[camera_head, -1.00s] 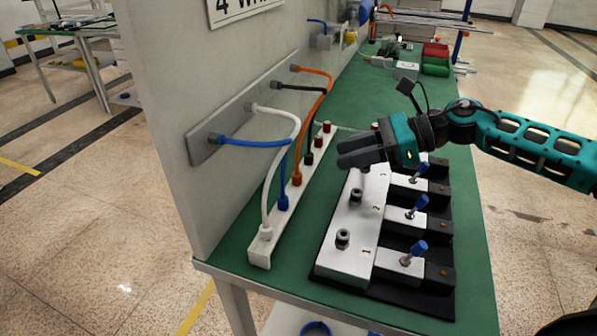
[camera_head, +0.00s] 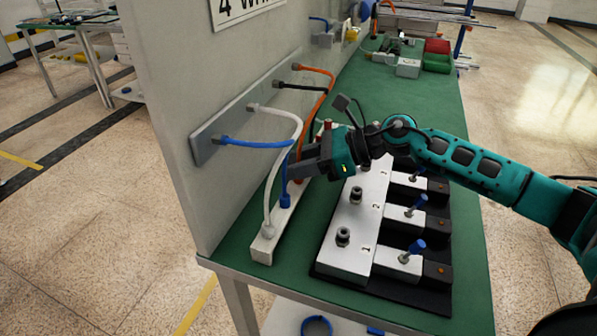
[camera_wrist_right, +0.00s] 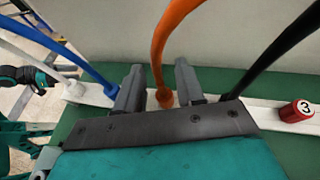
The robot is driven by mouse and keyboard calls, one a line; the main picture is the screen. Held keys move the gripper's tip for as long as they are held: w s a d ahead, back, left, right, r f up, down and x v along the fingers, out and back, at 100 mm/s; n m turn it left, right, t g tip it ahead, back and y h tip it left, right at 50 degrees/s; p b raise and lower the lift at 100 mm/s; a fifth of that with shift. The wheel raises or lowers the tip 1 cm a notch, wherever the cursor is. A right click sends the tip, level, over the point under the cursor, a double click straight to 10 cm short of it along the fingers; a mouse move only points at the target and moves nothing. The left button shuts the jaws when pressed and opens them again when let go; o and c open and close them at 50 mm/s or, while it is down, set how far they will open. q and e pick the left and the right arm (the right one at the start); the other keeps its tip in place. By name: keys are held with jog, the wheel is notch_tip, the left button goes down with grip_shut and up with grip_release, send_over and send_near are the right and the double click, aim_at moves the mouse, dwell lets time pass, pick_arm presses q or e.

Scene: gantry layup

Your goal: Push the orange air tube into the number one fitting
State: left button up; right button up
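The orange air tube (camera_head: 318,72) runs from the wall plate down to the white strip, where its lower end sits; it also shows in the right wrist view (camera_wrist_right: 168,45). My right gripper (camera_head: 298,166) is at that lower end. In the right wrist view its two fingers (camera_wrist_right: 160,90) stand apart on either side of the tube's end, with gaps visible. The number one fitting (camera_head: 343,237) is a dark, empty port on the near end of the white block (camera_head: 345,262). Part of a teal and black arm (camera_wrist_right: 35,76), perhaps my left, shows at the right wrist view's left edge; its fingers are unclear.
The white tube (camera_head: 285,112), blue tube (camera_head: 255,143) and black tube (camera_head: 303,87) hang close by between the wall plate and the white strip (camera_head: 262,248). Blue-handled valves (camera_head: 417,246) stand right of the block.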

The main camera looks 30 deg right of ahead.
jog(key=shift+x, duration=0.85)
grip_shut()
